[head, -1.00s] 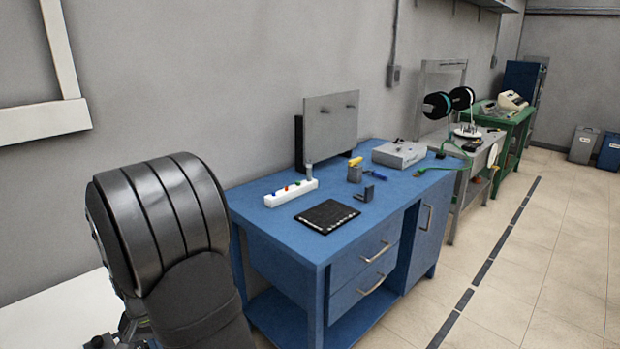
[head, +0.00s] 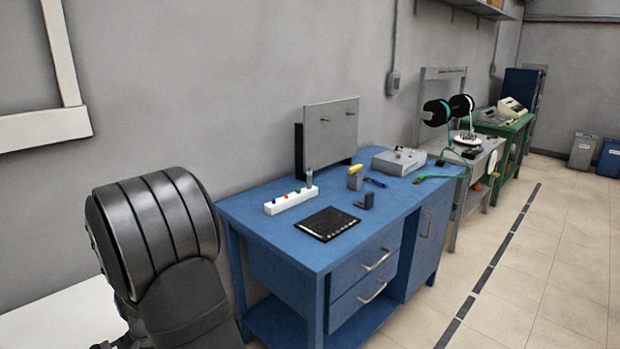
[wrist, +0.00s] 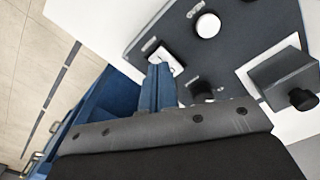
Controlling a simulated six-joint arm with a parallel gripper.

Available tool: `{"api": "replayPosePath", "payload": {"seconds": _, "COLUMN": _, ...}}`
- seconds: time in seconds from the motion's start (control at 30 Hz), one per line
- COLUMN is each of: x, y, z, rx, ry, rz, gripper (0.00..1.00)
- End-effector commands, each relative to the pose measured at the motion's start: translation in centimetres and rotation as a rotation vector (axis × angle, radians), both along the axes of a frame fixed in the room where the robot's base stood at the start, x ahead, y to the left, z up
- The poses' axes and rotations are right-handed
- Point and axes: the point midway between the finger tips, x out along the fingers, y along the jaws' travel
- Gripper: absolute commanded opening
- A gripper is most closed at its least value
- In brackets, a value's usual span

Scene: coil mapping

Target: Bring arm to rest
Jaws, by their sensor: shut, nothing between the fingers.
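My gripper (wrist: 159,86) shows in the wrist view as two blue fingers pressed together, with nothing seen between them. Its tips appear over or beside a small white square switch (wrist: 168,59) on a dark panel (wrist: 235,45); I cannot tell whether they touch it. My dark, ribbed arm link stands at the left of the head view. My gripper is hidden in that view.
A blue workbench (head: 285,240) holds a black mat (head: 328,223), a white strip (head: 292,200) and a grey box (head: 398,162).

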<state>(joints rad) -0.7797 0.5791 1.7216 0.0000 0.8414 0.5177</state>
Motion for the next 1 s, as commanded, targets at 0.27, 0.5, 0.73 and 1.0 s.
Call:
{"api": "replayPosePath", "payload": {"seconds": 0.27, "x": 0.0, "y": 0.0, "z": -2.2, "rx": 0.000, "ry": 0.000, "rz": 0.000, "gripper": 0.00}}
{"api": "replayPosePath", "payload": {"seconds": 0.5, "x": 0.0, "y": 0.0, "z": -1.9, "rx": 0.000, "ry": 0.000, "rz": 0.000, "gripper": 0.00}}
{"api": "replayPosePath", "payload": {"seconds": 0.73, "x": 0.1, "y": 0.1, "z": -1.0, "rx": 0.003, "ry": -0.002, "rz": 0.000, "gripper": 0.00}}
{"api": "replayPosePath", "payload": {"seconds": 1.0, "x": 0.1, "y": 0.1, "z": 3.7, "rx": 0.004, "ry": -0.004, "rz": 0.000, "gripper": 0.00}}
